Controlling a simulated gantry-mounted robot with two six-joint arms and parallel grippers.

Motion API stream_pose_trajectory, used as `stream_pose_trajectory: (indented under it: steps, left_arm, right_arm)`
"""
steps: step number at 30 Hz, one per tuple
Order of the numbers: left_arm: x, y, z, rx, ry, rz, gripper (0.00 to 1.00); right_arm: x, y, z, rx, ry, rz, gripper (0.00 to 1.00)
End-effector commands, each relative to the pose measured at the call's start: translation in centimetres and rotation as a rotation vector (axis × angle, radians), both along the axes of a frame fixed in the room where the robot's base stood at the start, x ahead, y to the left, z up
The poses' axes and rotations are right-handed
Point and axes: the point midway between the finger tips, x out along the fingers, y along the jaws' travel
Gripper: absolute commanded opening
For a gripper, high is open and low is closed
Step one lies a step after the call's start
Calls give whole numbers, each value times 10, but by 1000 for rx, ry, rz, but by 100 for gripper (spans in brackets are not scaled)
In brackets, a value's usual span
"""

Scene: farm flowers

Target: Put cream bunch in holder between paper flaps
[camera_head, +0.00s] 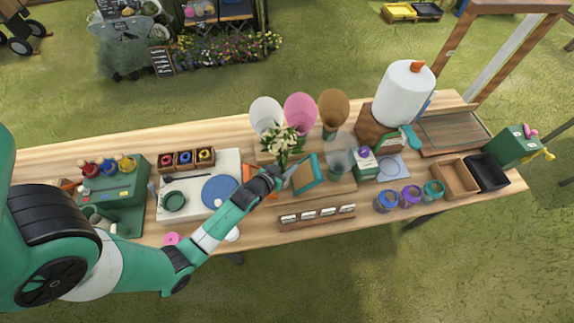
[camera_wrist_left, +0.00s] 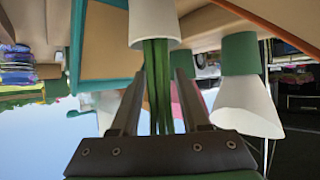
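The cream bunch (camera_head: 281,138) stands upright over the work table, with pale flowers and green leaves on top. My left gripper (camera_head: 281,170) is at its stems. In the left wrist view, which is upside down, the green stems (camera_wrist_left: 158,85) pass between the two fingers of the left gripper (camera_wrist_left: 159,75), which close in on them. A white cylindrical piece (camera_wrist_left: 154,22) surrounds the stems' lower end; whether it is a wrap or a holder I cannot tell. A teal-edged brown panel (camera_head: 306,175) leans just right of the gripper. My right gripper is not in view.
White (camera_head: 266,115), pink (camera_head: 300,113) and brown (camera_head: 333,108) paper cones stand behind the bunch. A clear vessel (camera_head: 341,162) is to the right. A labelled rack (camera_head: 317,217) lies in front. A blue disc (camera_head: 220,191) lies to the left.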

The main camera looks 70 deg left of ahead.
Motion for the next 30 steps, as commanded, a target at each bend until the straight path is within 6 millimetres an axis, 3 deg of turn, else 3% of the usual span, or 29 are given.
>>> stream_pose_trajectory:
  steps: [13, 24, 30]
  left_arm:
    - [-3, -2, 6, -1, 1, 0, 60]
    - [-65, -40, 46, 0, 3, -2, 60]
    - [-87, -54, 59, 0, 1, 0, 60]
  right_arm:
    - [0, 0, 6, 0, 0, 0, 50]
    - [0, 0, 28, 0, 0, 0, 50]
    - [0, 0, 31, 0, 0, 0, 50]
